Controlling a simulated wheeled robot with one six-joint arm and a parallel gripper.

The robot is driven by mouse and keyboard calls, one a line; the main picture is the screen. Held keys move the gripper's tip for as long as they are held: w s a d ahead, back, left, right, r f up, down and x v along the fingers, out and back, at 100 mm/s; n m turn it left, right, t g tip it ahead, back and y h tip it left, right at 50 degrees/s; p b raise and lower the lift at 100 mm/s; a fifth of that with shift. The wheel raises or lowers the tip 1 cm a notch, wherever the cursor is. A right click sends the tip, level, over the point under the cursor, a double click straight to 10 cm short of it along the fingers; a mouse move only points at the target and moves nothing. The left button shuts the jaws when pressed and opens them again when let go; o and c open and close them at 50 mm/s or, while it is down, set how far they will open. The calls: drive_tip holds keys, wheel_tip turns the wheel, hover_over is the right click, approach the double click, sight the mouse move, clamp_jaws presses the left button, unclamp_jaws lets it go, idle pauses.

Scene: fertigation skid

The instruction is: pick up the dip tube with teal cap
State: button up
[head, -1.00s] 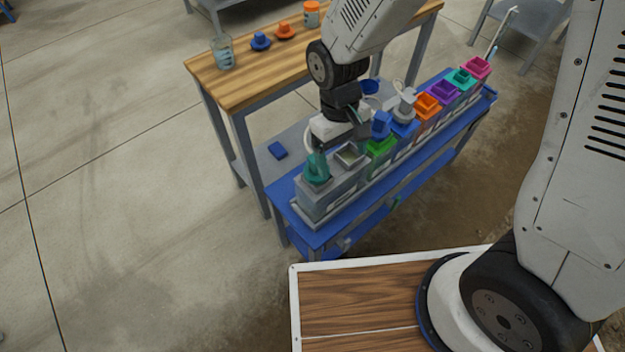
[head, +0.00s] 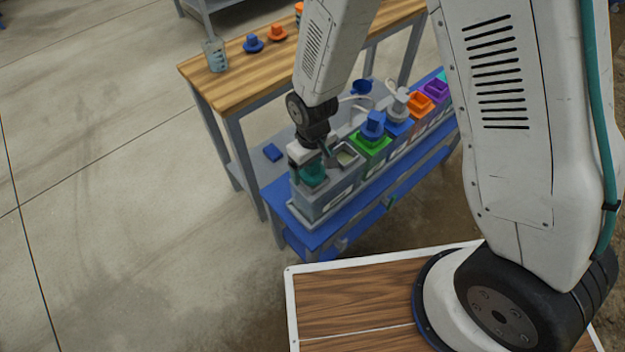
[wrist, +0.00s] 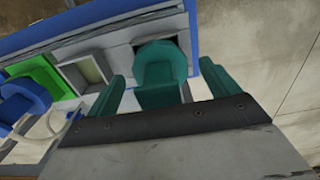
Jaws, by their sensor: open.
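The teal cap (head: 313,175) of the dip tube sits at the near left end of the bin row, on a grey bin (head: 328,199). The tube below it is hidden. In the wrist view the teal cap (wrist: 160,63) shows as a round top with a block on its near side. My gripper (wrist: 161,74) has teal fingers, spread open, one on each side of the cap with gaps visible. In the head view my gripper (head: 313,160) is right at the cap and partly hides it.
A wooden table (head: 245,78) behind holds a beaker (head: 215,55) and caps. A blue block (head: 272,152) lies on its lower shelf. Open floor lies left.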

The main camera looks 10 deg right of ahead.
drive_tip(key=c, duration=1.5)
